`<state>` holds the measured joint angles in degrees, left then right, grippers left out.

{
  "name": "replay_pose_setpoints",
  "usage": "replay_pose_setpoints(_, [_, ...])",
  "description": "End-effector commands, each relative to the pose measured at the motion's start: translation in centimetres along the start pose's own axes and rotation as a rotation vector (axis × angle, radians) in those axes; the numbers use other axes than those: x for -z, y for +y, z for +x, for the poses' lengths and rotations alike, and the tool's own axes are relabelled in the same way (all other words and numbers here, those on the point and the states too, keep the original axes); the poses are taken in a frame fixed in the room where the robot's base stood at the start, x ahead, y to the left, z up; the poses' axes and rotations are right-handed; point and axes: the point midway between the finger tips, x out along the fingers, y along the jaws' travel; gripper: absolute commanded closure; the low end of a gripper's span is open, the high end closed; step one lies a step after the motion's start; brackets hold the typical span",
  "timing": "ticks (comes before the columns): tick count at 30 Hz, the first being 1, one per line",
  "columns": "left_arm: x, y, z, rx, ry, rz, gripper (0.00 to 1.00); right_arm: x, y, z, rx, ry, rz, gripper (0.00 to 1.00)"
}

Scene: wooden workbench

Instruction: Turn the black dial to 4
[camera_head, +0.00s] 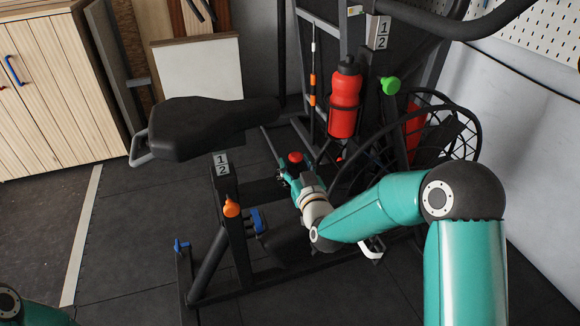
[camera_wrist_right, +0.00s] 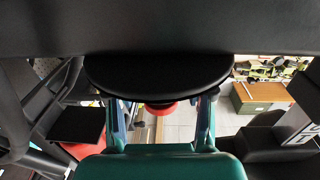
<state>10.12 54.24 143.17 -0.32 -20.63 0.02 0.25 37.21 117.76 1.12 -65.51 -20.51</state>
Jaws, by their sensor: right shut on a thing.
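My right gripper (camera_head: 288,174) reaches in from the right to the middle of an exercise bike, beside a red knob (camera_head: 295,157). In the right wrist view its two fingers (camera_wrist_right: 162,104) reach up to the edge of a wide black rounded part (camera_wrist_right: 157,72), which looks like the black dial. The gripper is shut on it. A red piece (camera_wrist_right: 161,109) shows between the fingers, just below the black part. In the head view I cannot make out the dial behind the gripper. No number on it is readable. My left gripper is out of view.
The bike has a black seat (camera_head: 190,125), an orange knob (camera_head: 231,208), a green knob (camera_head: 390,86) and a red bottle (camera_head: 345,95). A black caged wheel stands right of the gripper. A wooden cabinet (camera_head: 45,85) stands at left.

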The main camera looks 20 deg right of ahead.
Motion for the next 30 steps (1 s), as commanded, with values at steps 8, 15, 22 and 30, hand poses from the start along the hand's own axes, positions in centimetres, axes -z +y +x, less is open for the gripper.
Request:
replay_pose_setpoints(8, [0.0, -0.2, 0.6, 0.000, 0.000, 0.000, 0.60, -0.3, -0.5, 0.0, -0.064, -0.002, -0.002, 0.82])
replay_pose_setpoints(15, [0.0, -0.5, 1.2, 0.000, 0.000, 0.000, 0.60, -0.2, -0.6, 0.0, -0.230, -0.003, -0.002, 0.82])
replay_pose_setpoints(22, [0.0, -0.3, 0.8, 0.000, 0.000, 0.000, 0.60, -0.1, -0.5, 0.1, -0.430, -0.005, -0.003, 0.82])
replay_pose_setpoints(30, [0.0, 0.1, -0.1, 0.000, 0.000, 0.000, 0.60, -0.1, -0.5, 0.0, -0.623, -0.005, -0.004, 0.82])
